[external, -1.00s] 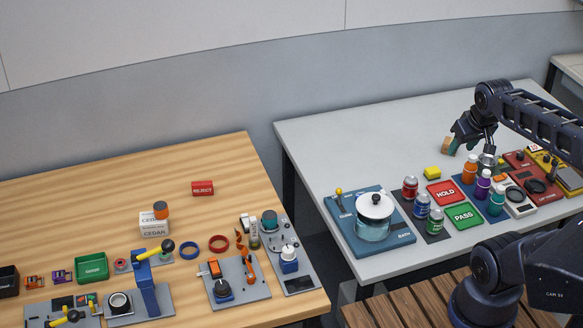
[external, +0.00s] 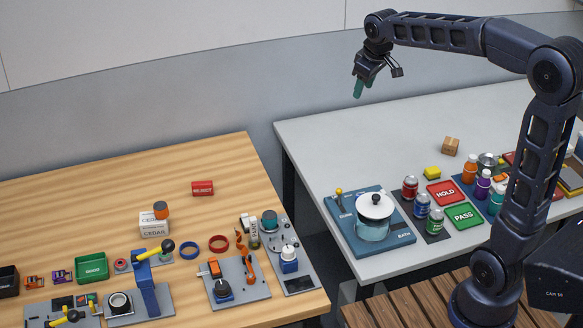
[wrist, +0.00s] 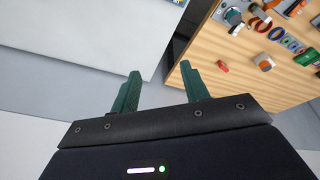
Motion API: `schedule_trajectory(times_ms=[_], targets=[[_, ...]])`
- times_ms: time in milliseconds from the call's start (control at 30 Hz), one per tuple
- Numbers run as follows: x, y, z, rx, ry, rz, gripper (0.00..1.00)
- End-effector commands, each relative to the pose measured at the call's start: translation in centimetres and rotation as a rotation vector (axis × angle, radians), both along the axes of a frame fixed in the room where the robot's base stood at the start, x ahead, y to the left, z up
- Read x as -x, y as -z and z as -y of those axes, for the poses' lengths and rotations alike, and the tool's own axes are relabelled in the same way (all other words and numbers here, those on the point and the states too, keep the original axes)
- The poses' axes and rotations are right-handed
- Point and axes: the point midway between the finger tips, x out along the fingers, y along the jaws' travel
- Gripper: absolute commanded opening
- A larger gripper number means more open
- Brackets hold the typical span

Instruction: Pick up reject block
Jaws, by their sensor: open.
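The red reject block (external: 203,188) lies on the wooden table (external: 120,185) toward its back right, with clear wood around it. In the wrist view the red block (wrist: 222,66) shows near the table edge, to the right of my fingers. My gripper (external: 359,88) is high above the back left of the grey table, well to the right of the block and apart from it. In the wrist view the two green fingers of my gripper (wrist: 160,92) are spread with nothing between them.
A red ring (external: 218,244) and fixtures sit nearer the front. A gap separates the two tables. The grey table (external: 330,140) holds a pot (external: 374,215), bottles and a small brown box (external: 451,146).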

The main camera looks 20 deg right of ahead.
Motion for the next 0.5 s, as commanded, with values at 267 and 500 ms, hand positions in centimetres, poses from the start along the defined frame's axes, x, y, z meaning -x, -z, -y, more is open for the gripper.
schedule_trajectory(times_ms=[267,500], targets=[[-6.9,2.6,-7.6,0.02,-0.158,-0.03,0.45],[-11.8,5.9,-14.5,0.031,-0.289,-0.054,0.45]])
